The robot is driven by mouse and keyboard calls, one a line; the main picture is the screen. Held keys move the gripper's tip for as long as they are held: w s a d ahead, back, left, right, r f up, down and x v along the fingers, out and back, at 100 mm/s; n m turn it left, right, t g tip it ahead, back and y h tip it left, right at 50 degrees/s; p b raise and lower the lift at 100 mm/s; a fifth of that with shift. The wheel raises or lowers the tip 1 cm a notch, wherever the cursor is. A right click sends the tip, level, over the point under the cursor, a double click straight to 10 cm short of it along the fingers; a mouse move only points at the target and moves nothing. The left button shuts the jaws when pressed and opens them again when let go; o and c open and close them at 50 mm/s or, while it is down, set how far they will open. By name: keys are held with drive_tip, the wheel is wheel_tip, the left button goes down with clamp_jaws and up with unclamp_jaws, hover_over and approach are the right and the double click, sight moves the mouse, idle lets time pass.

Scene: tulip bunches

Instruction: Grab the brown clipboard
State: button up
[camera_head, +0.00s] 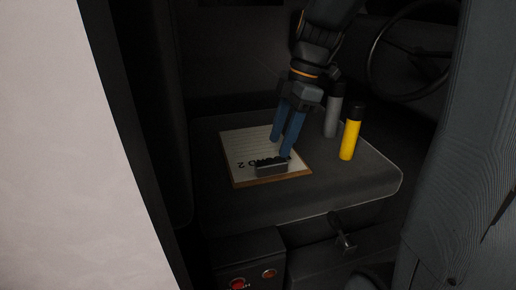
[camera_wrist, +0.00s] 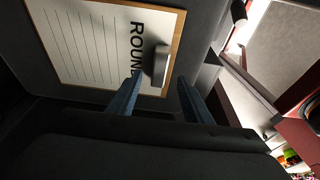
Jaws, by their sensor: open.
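The brown clipboard (camera_head: 280,178) lies flat on the dark seat (camera_head: 345,190) in the head view, with a lined white sheet marked "ROUND 2" and a dark clip at its near edge. My gripper (camera_head: 282,148) is open, its blue fingers pointing down over the clipboard's right part, near the clip. In the wrist view the clipboard (camera_wrist: 181,20) fills the upper left, and my gripper (camera_wrist: 158,82) has one finger overlapping the board by the clip and the other beyond its edge. Nothing is held. I cannot tell whether a finger touches the board.
A yellow bottle (camera_head: 349,138) with a black cap and a grey bottle (camera_head: 332,115) stand on the seat right of my gripper. A steering wheel (camera_head: 372,68) is at the upper right. A pale panel (camera_head: 60,150) fills the left. The seat's front right is bare.

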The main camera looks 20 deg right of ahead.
sight(273, 161)
drive_tip(key=shift+p+x, duration=1.2)
drive_tip(key=shift+x, duration=2.35)
drive_tip(key=shift+c, duration=0.4)
clamp_jaws()
